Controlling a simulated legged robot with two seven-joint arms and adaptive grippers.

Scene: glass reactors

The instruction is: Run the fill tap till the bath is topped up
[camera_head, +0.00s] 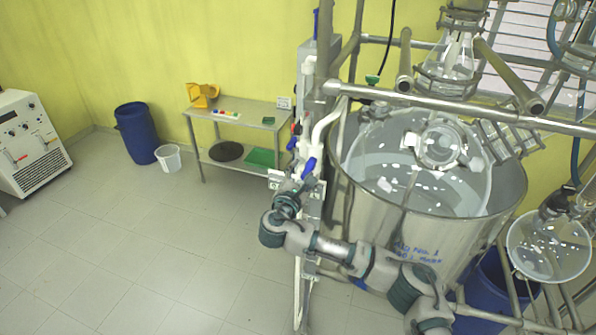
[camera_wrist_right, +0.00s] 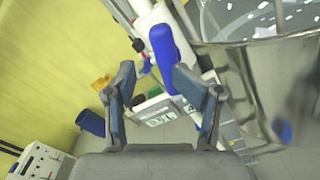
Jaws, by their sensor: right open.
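The fill tap's blue lever (camera_head: 308,168) sits on white pipework beside the steel bath (camera_head: 385,221). The lever also shows in the right wrist view (camera_wrist_right: 163,48), upright beyond my fingertips. My right gripper (camera_head: 293,186) is close to the lever in the head view. In the right wrist view my right gripper (camera_wrist_right: 155,78) is open, with nothing between its fingers. The lever's lower end is near the gap, a little nearer the right finger; I cannot tell if they touch. A glass vessel sits in the bath, with bright patches around it. My left gripper is not in view.
Metal frame bars (camera_head: 470,108) with glassware run above the bath. A small table (camera_head: 258,109) stands at the back wall. A blue drum (camera_head: 137,133) and a white bucket (camera_head: 169,158) stand left of it. The floor (camera_head: 150,240) at left is clear.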

